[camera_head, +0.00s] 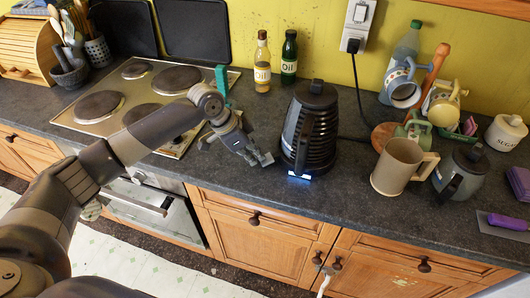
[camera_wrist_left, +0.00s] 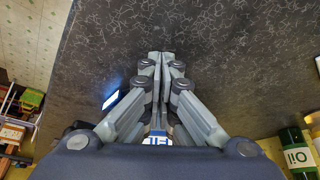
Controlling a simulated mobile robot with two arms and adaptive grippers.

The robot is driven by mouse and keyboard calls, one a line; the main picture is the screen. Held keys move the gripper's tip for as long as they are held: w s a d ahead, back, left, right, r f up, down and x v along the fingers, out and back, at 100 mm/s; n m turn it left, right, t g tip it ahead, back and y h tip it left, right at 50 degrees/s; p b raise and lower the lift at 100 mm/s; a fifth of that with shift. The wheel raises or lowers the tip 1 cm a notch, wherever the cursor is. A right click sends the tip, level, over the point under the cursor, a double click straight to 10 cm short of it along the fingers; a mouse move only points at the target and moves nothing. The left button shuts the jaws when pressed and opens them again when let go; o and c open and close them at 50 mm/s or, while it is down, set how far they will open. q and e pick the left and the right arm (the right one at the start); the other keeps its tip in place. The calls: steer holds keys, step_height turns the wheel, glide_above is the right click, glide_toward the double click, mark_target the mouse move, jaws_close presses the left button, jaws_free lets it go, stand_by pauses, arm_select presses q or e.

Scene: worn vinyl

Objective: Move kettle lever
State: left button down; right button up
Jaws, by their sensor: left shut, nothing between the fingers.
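The black ribbed kettle (camera_head: 312,130) stands upright on the dark worktop, with its handle on the left side. A small lit blue-white part (camera_head: 301,177), which looks like its lever, shows low at the front of the base. The same glow appears in the left wrist view (camera_wrist_left: 111,99), left of my fingers. My left gripper (camera_head: 265,160) is just left of the kettle, low over the worktop, shut and empty. Its fingertips (camera_wrist_left: 160,56) meet in the wrist view. I cannot tell whether they touch the worktop. My right gripper is not in view.
Two oil bottles (camera_head: 262,65) (camera_head: 289,58) stand behind the gripper. A hob (camera_head: 146,92) lies left. A beige mug (camera_head: 398,166) and a dark lidded pot (camera_head: 461,174) stand right of the kettle. A cord runs to the wall socket (camera_head: 357,20). The worktop before the mug is clear.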

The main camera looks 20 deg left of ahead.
arm_select(q)
steer(key=shift+s+a+r+p, duration=0.35)
steer(key=shift+a+r+p, duration=0.05)
steer(key=shift+a+r, duration=0.1)
steer(key=shift+s+a, duration=0.15)
steer(key=shift+a, duration=0.05)
steer(key=shift+f, duration=0.15)
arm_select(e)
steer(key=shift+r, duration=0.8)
arm_select(q)
steer(key=v, duration=1.2)
steer(key=shift+d, duration=0.1)
